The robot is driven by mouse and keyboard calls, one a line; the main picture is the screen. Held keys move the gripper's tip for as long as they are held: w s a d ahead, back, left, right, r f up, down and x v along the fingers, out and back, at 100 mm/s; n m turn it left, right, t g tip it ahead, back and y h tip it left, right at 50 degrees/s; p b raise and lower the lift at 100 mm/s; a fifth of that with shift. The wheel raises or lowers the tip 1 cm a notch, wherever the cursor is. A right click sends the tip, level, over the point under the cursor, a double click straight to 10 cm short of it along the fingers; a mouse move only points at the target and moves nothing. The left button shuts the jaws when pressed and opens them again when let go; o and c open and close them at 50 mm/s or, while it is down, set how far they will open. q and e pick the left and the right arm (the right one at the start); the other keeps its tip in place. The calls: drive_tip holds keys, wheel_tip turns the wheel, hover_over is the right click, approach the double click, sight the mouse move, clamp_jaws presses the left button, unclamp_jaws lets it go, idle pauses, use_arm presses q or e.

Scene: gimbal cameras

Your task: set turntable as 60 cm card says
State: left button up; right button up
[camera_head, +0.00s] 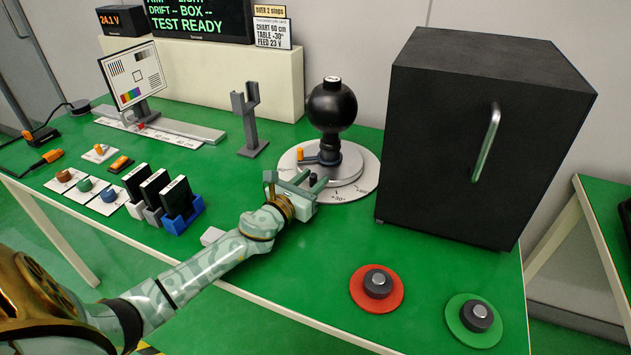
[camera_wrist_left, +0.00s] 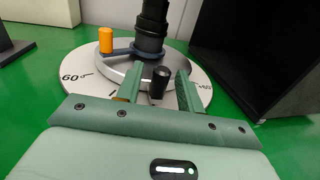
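The turntable (camera_head: 322,167) is a silver disc on a white ring scale, with "+30°" readable near its front edge; it also shows in the left wrist view (camera_wrist_left: 118,72). A black ball camera (camera_head: 332,105) stands on it. An orange-tipped lever (camera_head: 302,154) sits at the post's base. A black upright peg (camera_wrist_left: 159,82) stands at the disc's near edge. My left gripper (camera_head: 297,181) is open, its fingers either side of the peg, with gaps visible. The card (camera_head: 271,34) reads "CHART 60 cm, TABLE +30°, FEED 23 V". My right gripper is out of view.
A large black box (camera_head: 450,150) with a handle stands right of the turntable. Red (camera_head: 362,299) and green (camera_head: 458,329) button bases sit at the front right. A chart board (camera_head: 131,77) on a rail, a grey fork stand (camera_head: 250,125) and black cards (camera_head: 155,195) stand left.

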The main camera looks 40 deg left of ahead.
use_arm(q)
drive_tip(key=shift+w, duration=0.55)
drive_tip(key=shift+c, duration=0.3)
clamp_jaws()
